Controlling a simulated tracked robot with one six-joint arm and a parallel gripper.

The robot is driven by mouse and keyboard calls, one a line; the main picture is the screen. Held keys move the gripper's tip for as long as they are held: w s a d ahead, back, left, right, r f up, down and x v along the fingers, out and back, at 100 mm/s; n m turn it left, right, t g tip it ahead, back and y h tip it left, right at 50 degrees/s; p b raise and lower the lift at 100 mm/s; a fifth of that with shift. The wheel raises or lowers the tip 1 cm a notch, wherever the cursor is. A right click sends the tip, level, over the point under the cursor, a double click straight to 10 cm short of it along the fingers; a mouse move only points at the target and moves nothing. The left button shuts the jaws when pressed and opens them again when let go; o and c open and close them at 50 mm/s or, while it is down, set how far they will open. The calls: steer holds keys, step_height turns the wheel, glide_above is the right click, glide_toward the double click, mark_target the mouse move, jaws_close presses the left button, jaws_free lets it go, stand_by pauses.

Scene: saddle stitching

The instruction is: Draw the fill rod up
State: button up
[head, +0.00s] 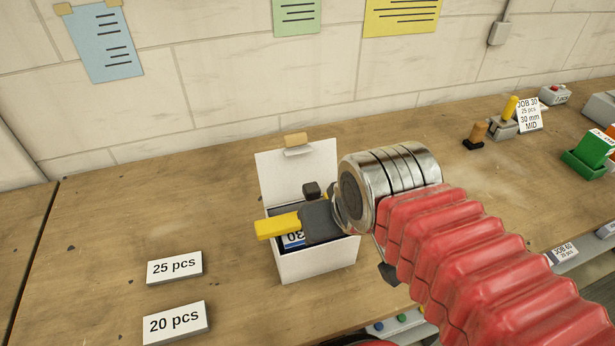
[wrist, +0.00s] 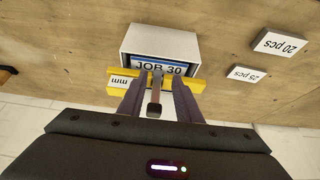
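My gripper (head: 322,220) is over an open white box (head: 318,264) with a raised lid. In the wrist view its two dark fingers (wrist: 157,78) reach to the near side of the box (wrist: 160,38). A brown piece with a dark end (wrist: 155,98) shows between the fingers; I cannot tell if they touch it. A yellow bar (head: 277,226) crosses at the fingertips and sticks out to the left in the head view; it also shows in the wrist view (wrist: 196,86). I cannot tell which piece is the fill rod. A JOB 30 label (wrist: 160,67) shows in the box.
Signs reading 25 pcs (head: 174,267) and 20 pcs (head: 177,324) stand left of the box. A yellow-handled tool (head: 510,107), a JOB 30 card (head: 529,114) and a green holder (head: 590,155) are at the right. The wall is behind. Bench left of the box is mostly clear.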

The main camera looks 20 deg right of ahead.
steer(key=o, duration=0.3)
steer(key=shift+w+r, duration=0.1)
steer(key=shift+r, duration=0.15)
steer(key=shift+w+r, duration=0.15)
steer(key=shift+r, duration=0.15)
step_height(320, 180, up, 14)
steer(key=g, duration=0.6)
glide_above(312, 186)
steer(key=shift+r, duration=0.2)
steer(key=shift+f, duration=0.15)
step_height(312, 186, down, 14)
steer(key=shift+r, duration=0.2)
jaws_close()
